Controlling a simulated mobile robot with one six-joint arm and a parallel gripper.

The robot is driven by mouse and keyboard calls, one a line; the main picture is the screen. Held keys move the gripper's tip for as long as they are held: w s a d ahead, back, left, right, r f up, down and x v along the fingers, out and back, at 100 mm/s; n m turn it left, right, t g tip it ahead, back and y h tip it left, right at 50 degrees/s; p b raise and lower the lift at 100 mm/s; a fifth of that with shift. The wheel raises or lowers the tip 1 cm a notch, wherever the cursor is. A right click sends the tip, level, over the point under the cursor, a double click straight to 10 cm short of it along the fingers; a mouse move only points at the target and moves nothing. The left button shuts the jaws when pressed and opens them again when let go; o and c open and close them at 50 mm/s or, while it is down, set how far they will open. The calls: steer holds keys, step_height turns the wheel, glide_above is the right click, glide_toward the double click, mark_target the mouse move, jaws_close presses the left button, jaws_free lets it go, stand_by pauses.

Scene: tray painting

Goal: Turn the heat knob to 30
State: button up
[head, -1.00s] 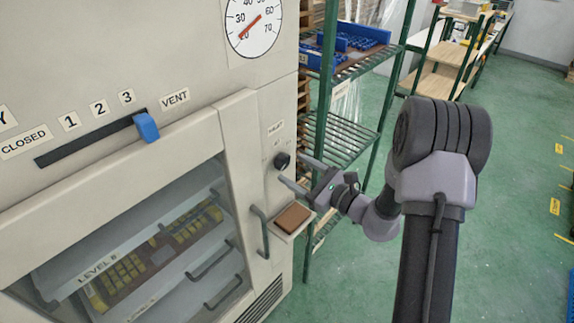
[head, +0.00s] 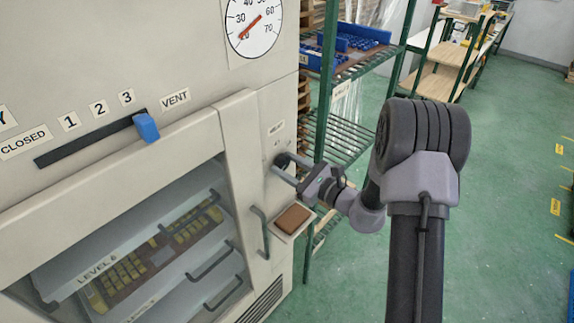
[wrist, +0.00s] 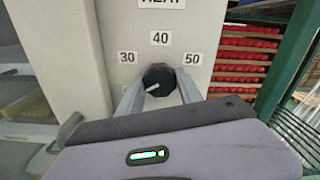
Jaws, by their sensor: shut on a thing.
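The heat knob (wrist: 158,78) is a round black knob on the cream panel, under a partly cropped HEAT label. Its white pointer mark points to the lower left, below the 30 label (wrist: 127,57). The 40 label (wrist: 161,38) is above it and the 50 label (wrist: 193,59) is to the right. My gripper (wrist: 157,91) is shut on the knob, one finger on each side. In the head view my gripper (head: 280,162) is at the panel, and its fingers partly hide the knob.
A gauge (head: 253,25) has its red needle near 20. A blue vent slider (head: 146,127) stands past label 3. A door handle (head: 260,232) and a small ledge with a brown pad (head: 293,217) lie below my gripper. Green shelving (head: 345,140) stands close on the right.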

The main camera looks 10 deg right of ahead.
steer(key=shift+m, duration=0.3)
steer(key=m+p, duration=0.4)
steer(key=m, duration=0.1)
steer(key=shift+r+m, duration=0.15)
steer(key=shift+m, duration=0.15)
steer(key=m+p, duration=0.3)
steer(key=m, duration=0.2)
steer(key=shift+m, duration=0.4)
steer(key=o, duration=1.4)
steer(key=shift+c, duration=0.2)
steer(key=v, duration=1.7)
steer(key=shift+s+p, duration=0.2)
steer(key=shift+p, duration=0.2)
